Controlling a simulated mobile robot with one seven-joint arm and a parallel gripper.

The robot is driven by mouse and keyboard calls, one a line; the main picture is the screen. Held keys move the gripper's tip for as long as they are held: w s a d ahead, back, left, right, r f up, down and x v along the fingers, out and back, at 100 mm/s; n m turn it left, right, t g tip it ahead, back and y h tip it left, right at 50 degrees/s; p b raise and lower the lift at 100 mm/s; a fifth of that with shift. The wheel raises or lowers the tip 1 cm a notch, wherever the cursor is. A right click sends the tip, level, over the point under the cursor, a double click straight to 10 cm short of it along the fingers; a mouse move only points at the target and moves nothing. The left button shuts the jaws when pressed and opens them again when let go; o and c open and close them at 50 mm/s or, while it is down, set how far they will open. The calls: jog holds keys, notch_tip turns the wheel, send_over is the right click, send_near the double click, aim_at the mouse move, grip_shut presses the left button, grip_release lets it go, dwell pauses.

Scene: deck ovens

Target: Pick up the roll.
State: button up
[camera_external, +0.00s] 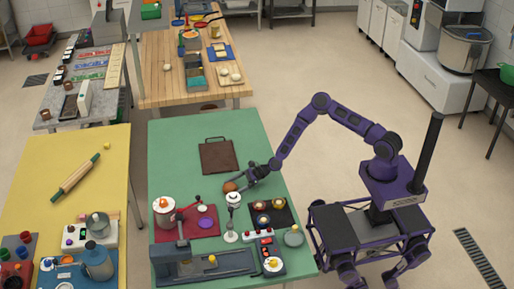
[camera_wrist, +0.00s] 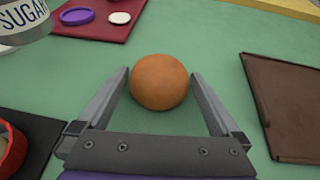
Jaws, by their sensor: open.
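The roll (camera_wrist: 160,82) is a round orange-brown bun on the green table. In the wrist view it lies between the tips of my gripper's two fingers, with a gap visible on each side. My gripper (camera_wrist: 160,90) is open and empty. In the outside view the roll (camera_external: 230,187) sits near the middle of the green table, just left of my gripper (camera_external: 241,183). I cannot tell how high the fingers are above the table.
A brown board (camera_external: 218,156) lies behind the roll. A red mat (camera_external: 208,222), a silver stand (camera_external: 232,215) and a dark tray (camera_external: 270,226) with several small items are close by in front. The green table (camera_external: 175,143) is bare at its back left.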

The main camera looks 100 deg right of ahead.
jog(key=shift+w, duration=0.2)
jog(key=c, duration=1.1)
